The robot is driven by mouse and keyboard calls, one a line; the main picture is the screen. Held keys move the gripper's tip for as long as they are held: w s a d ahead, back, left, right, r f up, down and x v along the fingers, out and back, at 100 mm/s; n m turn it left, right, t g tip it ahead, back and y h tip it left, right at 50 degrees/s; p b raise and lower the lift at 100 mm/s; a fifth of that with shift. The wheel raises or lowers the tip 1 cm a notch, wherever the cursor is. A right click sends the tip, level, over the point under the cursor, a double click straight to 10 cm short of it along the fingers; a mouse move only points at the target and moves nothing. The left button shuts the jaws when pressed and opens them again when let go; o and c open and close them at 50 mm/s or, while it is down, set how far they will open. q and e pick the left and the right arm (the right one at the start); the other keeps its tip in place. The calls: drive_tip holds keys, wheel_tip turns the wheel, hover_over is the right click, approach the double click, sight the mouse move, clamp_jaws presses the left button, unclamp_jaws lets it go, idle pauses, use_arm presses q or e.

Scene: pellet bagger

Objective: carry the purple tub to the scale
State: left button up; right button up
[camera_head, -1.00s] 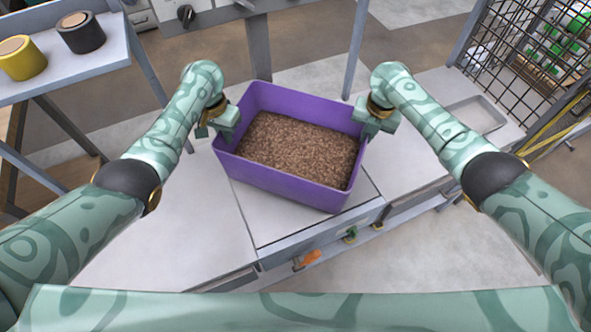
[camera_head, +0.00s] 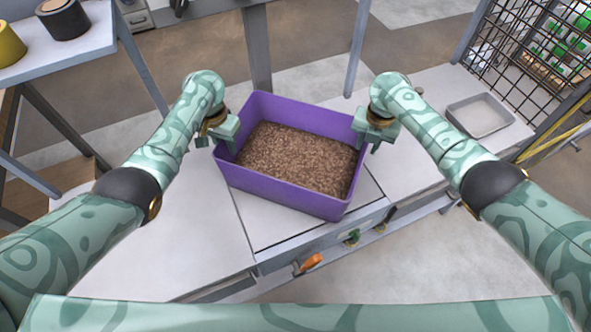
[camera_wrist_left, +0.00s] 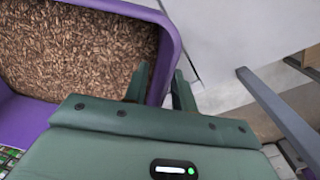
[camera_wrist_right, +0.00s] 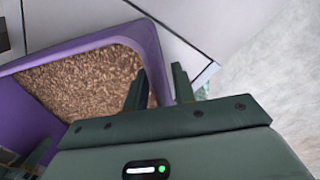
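The purple tub (camera_head: 282,192), filled with brown pellets (camera_head: 295,158), sits upright over a pale plate (camera_head: 282,232) on the bench. My left gripper (camera_head: 219,147) is at its left end and my right gripper (camera_head: 366,144) at its right end. In the left wrist view, one finger is inside the tub (camera_wrist_left: 167,35) and one outside, with the wall between. The right wrist view shows the same around the tub wall (camera_wrist_right: 152,50). Both grippers look open, with small gaps beside the wall. The tub's underside is hidden. I cannot tell which surface is the scale.
A shallow grey tray (camera_head: 481,115) lies on the bench to the right. An orange handle (camera_head: 308,263) sticks out at the bench front. A shelf (camera_head: 85,45) with rolls is at upper left, and a wire mesh fence (camera_head: 520,45) at upper right. The left bench top is clear.

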use_arm(q)
wheel_tip(320, 180, up, 11)
drive_tip(key=shift+w+a+r, duration=0.1)
drive_tip(key=shift+w+a, duration=0.05)
use_arm(e)
drive_tip(key=shift+r, duration=0.45)
use_arm(q)
drive_tip(key=shift+a+r, duration=0.1)
drive_tip(key=shift+r, duration=0.25)
use_arm(e)
wheel_tip(320, 180, up, 11)
drive_tip(key=shift+d, duration=0.25)
drive_tip(key=shift+s, duration=0.1)
